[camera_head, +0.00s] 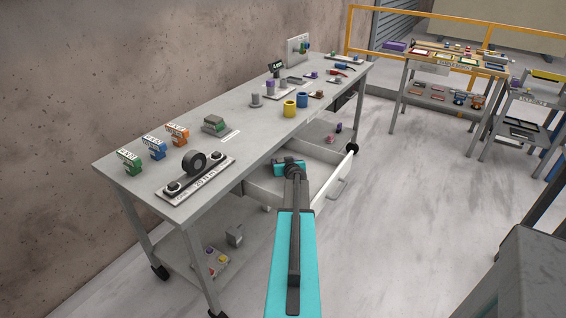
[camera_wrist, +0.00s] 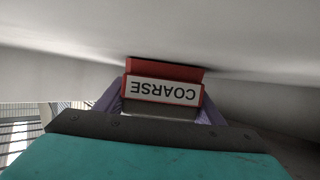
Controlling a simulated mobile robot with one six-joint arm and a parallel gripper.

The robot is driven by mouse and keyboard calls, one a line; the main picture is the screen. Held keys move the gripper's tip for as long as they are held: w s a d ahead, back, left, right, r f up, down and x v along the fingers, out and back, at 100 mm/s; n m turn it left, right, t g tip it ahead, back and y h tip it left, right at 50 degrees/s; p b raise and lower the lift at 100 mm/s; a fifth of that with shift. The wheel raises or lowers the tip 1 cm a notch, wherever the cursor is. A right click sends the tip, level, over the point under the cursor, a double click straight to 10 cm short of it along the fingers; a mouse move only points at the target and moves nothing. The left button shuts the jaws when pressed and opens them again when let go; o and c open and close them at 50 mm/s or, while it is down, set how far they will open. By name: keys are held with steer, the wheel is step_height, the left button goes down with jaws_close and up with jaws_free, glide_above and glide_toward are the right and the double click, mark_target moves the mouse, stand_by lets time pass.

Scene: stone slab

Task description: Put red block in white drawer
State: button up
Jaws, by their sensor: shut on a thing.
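The red block (camera_wrist: 150,71) carries a white label reading COARSE, upside down in the wrist view. My gripper (camera_wrist: 162,98) is shut on it, with a purple finger on each side. The block is close to a pale grey-white surface; I cannot tell whether they touch. In the head view the white drawer (camera_head: 333,181) is pulled out from under the workbench. My gripper's teal body (camera_head: 289,166) is over the drawer opening or inside it; the height is unclear. The fingers and the block are hidden in that view.
Pink and purple items (camera_head: 334,134) lie farther back below the top. The floor right of the drawer is clear.

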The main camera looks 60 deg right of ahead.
steer(key=shift+f, duration=0.1)
steer(key=o, duration=1.3)
steer(key=shift+c, duration=0.2)
steer(key=shift+a, duration=0.1)
steer(key=shift+b+v, duration=1.1)
steer(key=shift+v, duration=2.7)
